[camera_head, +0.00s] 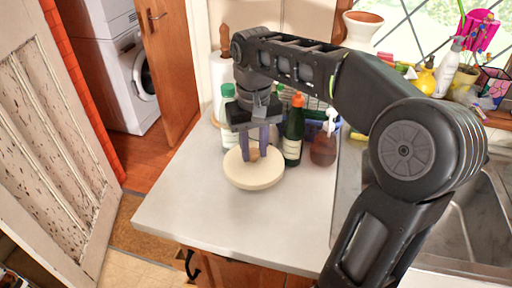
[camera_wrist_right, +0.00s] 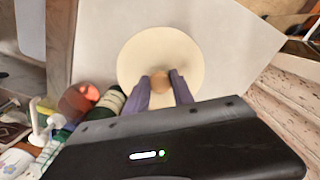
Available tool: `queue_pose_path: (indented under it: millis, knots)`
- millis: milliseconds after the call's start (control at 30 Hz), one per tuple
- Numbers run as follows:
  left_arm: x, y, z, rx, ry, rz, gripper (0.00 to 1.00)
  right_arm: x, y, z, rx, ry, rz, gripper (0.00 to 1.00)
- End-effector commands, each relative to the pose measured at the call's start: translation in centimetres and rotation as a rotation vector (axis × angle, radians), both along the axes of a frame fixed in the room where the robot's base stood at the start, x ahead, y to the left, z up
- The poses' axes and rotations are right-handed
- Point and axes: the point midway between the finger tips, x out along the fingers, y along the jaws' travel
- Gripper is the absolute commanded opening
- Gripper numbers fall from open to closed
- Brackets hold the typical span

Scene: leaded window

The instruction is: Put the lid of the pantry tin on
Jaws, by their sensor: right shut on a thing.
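The lid is a round cream disc (camera_head: 254,176) with a small tan knob (camera_head: 254,154) on top. It is over the left part of the white counter in the head view. My right gripper (camera_head: 255,156) comes down from above and is shut on the knob. In the right wrist view the lid (camera_wrist_right: 185,58) lies beyond my right gripper's fingers (camera_wrist_right: 160,84), with the knob between their tips. The tin is not clearly visible; the lid may hide it. I cannot tell whether the lid rests on something. My left gripper is not in view.
A dark green bottle (camera_head: 293,132), a brown bottle (camera_head: 323,150) and a green-capped bottle (camera_head: 229,118) stand close behind the lid. The sink (camera_head: 470,215) is at right. The counter (camera_head: 195,210) is clear in front and left of the lid.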

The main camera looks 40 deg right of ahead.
Motion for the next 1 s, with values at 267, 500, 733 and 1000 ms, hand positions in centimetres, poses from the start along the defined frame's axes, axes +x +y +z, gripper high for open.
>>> queue_pose_path:
  millis: [267,500,733,1000]
  knots:
    - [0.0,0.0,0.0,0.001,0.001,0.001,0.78,0.0,0.0,0.0,0.0,0.0,0.0,0.0]
    - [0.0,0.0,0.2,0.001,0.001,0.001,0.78,-0.1,0.0,-2.4,0.001,0.005,-0.001,0.0]
    - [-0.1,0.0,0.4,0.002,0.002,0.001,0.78,0.0,0.0,-6.0,0.001,0.002,0.0,0.0]
    - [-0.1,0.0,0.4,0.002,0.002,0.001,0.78,0.0,0.0,-6.3,0.0,0.0,0.0,0.0]
